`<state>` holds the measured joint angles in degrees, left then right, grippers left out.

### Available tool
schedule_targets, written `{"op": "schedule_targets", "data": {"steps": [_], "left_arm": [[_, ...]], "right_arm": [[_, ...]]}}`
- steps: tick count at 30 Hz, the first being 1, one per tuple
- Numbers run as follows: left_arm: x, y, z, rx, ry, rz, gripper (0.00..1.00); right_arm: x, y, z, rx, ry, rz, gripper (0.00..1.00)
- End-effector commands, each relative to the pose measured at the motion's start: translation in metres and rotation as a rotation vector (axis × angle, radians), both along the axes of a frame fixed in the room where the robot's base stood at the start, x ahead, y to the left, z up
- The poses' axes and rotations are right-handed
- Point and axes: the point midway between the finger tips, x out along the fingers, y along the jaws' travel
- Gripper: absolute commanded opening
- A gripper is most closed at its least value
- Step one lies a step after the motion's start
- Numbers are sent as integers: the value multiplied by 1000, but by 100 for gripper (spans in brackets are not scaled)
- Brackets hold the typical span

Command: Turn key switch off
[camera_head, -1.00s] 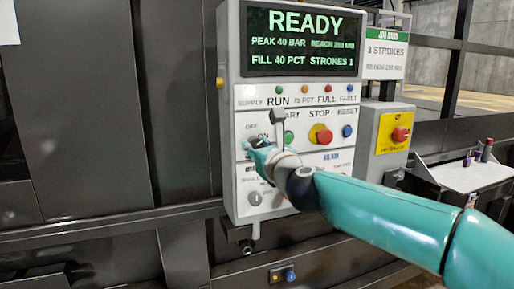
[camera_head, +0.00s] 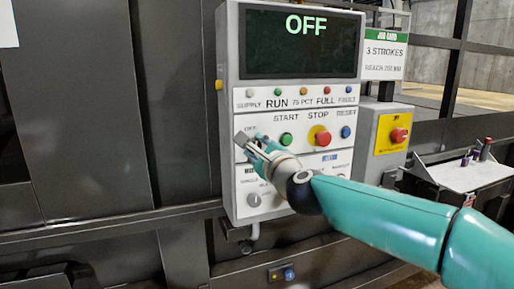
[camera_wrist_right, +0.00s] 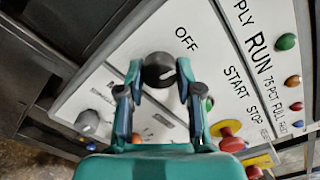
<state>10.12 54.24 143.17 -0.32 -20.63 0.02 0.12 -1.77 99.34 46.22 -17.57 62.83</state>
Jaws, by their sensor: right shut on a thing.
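The key switch (camera_wrist_right: 158,70) is a dark round knob below the OFF label on the white control panel, seen in the right wrist view. My right gripper (camera_wrist_right: 158,90) has its two fingers on either side of this knob and is shut on it. In the head view my right gripper (camera_head: 258,150) is at the panel's left side, and it hides the switch there. The panel's display (camera_head: 300,42) reads OFF. My left gripper is not in view.
Beside the switch are a green START button (camera_head: 286,140), a red STOP button (camera_head: 323,138) and a blue RESET button (camera_head: 346,132). A red emergency button (camera_head: 399,135) on yellow is further right. A selector knob (camera_head: 254,199) sits below.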

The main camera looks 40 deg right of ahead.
Motion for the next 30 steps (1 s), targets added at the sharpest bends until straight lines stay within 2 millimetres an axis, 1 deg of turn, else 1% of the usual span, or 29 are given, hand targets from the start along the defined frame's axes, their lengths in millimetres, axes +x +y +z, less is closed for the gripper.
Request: {"op": "schedule_targets", "data": {"steps": [3, 9, 25, 26, 27, 29, 30], "left_arm": [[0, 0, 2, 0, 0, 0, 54], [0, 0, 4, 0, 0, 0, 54], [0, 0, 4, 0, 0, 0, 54], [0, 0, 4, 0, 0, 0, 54], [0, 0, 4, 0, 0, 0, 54], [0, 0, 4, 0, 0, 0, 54], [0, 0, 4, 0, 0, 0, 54]], "right_arm": [[0, 1, -1, -64, 19, 2, 0], [0, 1, -1, -132, 35, 4, 0], [1, 2, -3, -156, 44, 6, 0], [1, 2, -3, -156, 44, 6, 40], [1, 2, -3, -156, 44, 6, 46], [1, 2, -2, -155, 43, 5, 56], [1, 2, -2, -155, 43, 5, 60]]}}
